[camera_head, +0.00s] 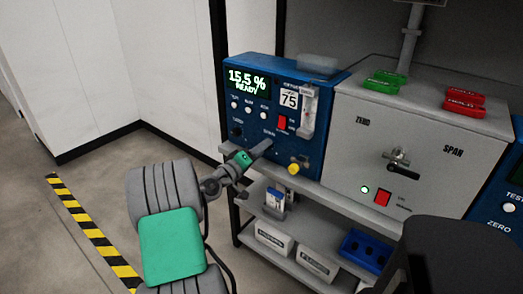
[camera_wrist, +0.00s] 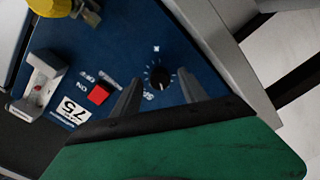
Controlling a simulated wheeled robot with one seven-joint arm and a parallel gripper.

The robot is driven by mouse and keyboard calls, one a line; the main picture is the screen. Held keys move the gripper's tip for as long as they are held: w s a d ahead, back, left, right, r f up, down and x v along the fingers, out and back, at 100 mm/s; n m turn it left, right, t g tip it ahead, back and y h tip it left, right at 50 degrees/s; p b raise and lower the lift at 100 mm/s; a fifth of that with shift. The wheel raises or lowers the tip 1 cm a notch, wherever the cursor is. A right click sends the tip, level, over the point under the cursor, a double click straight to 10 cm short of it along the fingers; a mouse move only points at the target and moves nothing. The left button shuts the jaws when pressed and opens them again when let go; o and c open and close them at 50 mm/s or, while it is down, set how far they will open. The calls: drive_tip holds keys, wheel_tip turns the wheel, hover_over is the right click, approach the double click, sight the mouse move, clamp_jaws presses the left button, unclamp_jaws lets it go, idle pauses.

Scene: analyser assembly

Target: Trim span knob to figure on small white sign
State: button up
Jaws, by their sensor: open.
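The blue analyser (camera_head: 310,150) has a lit display (camera_head: 247,82) reading 15.5 % READY. A small white sign (camera_head: 289,99) on its front reads 75; it also shows in the wrist view (camera_wrist: 70,109). In the wrist view, a small black knob (camera_wrist: 160,76) with a pale pointer line stands among scale marks, beside partly hidden lettering. My gripper (camera_head: 266,146) is open at the panel. Its two fingers lie either side of the knob in the wrist view; I cannot tell whether they touch it. In the head view my gripper hides this knob.
A red switch (camera_wrist: 99,94) sits close to the knob, with a flow tube (camera_head: 309,112) and a yellow knob (camera_head: 293,168) also on the panel. A grey box (camera_head: 420,140) stands right of the analyser.

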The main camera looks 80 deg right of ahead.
drive_tip(key=v, duration=0.7)
drive_tip(key=shift+w+a, duration=0.2)
drive_tip(key=shift+a, duration=0.2)
